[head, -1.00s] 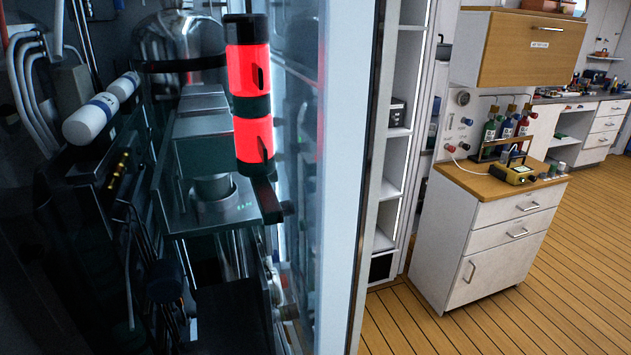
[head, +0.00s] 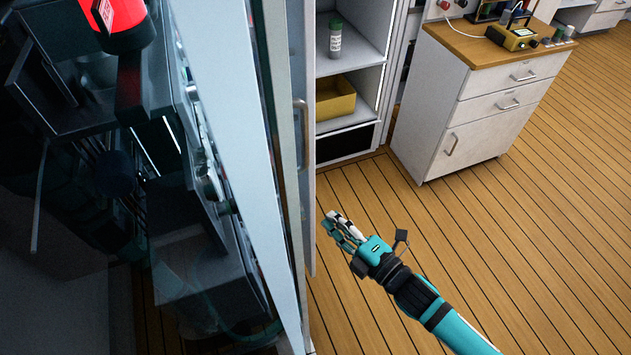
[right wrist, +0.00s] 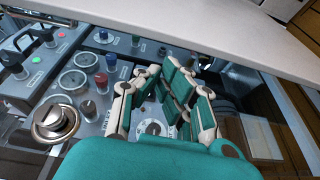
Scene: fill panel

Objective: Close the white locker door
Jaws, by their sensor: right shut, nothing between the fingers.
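The white locker door (head: 310,185) stands open and is seen nearly edge-on in the head view, with a pale bar handle (head: 302,130) on it. Behind it the white locker (head: 350,55) shows its shelves. My right gripper (head: 336,228) is to the right of the door's lower part, over the wooden floor, with its fingers pointing toward the door. It is shut and empty; I cannot tell whether it touches the door. In the right wrist view its teal and white fingers (right wrist: 160,90) appear before a control panel. My left gripper is not in view.
A glass-fronted dark cabinet with a pale frame (head: 225,130) fills the left. A white drawer cabinet (head: 480,110) stands at the right. A yellow bin (head: 336,100) and a green-capped bottle (head: 336,38) sit in the locker. The wooden floor (head: 500,230) at right is clear.

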